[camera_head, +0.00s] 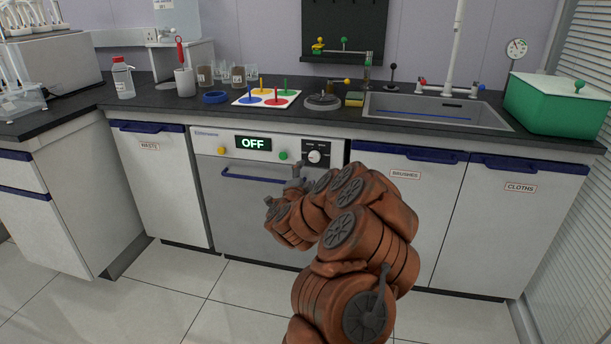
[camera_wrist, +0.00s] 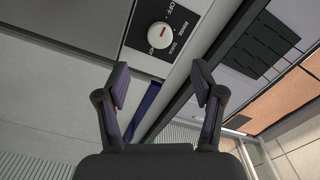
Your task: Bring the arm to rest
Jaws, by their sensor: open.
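My arm (camera_head: 345,225) rises from the bottom of the head view and is bent, with its end in front of the dishwasher (camera_head: 245,200). My gripper shows in the wrist view (camera_wrist: 160,90), with two dark fingers spread apart and nothing between them. A round white knob (camera_wrist: 160,36) on a dark panel lies beyond the fingers in the wrist view. The same knob (camera_head: 315,156) is on the dishwasher front in the head view, next to a display reading OFF.
A dark worktop (camera_head: 330,113) carries a coloured mat (camera_head: 267,101), beakers, a wash bottle (camera_head: 123,78) and a green tub (camera_head: 560,102). A sink (camera_head: 435,108) is set in at right. Cabinets with blue handles flank the dishwasher. The tiled floor (camera_head: 190,300) at front left is clear.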

